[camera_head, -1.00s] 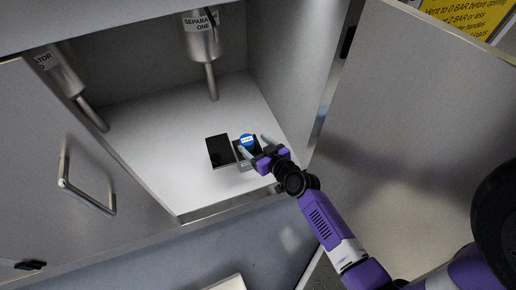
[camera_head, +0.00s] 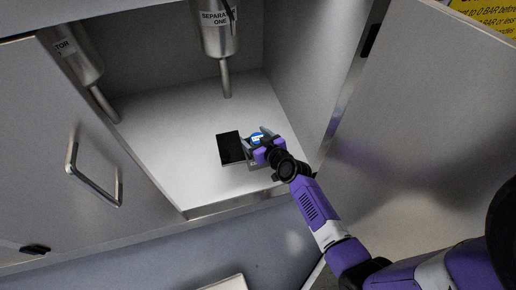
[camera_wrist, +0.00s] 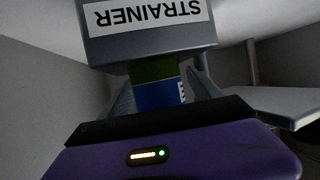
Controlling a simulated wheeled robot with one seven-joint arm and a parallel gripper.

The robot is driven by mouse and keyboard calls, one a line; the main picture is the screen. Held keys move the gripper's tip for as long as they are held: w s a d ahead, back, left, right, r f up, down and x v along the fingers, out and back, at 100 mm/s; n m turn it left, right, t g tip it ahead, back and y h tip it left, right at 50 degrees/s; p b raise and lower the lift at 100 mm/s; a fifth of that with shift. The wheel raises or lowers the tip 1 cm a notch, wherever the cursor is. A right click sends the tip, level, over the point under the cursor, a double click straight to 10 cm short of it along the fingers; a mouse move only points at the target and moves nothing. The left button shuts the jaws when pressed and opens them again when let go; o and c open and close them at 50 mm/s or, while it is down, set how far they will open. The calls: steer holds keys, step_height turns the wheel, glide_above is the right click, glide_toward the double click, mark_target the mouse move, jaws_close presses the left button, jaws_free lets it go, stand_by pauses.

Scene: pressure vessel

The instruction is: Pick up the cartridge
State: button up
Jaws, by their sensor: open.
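In the wrist view, a blue and green piece (camera_wrist: 158,93) stands between my fingers, below a grey body labelled STRAINER (camera_wrist: 146,38), whose text is upside down. I cannot tell whether the grey body is part of the cartridge. My gripper (camera_head: 256,136) is open, with one finger on each side of the blue piece. The purple gripper body hides its lower part. Contact with the fingers cannot be made out.
The black plate (camera_head: 230,148) lies just left of the cartridge. A metal cylinder labelled SEPARATOR ONE (camera_head: 218,30) hangs behind, with a pipe reaching down. Another cylinder (camera_head: 78,62) hangs at left. Open doors (camera_head: 65,150) (camera_head: 430,120) flank the cabinet. White floor (camera_head: 180,150) is clear at left.

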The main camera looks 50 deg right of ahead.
steer(key=shift+c, duration=0.2)
jaws_close()
steer(key=shift+r, duration=0.15)
step_height(320, 180, up, 20)
steer(key=p, duration=1.1)
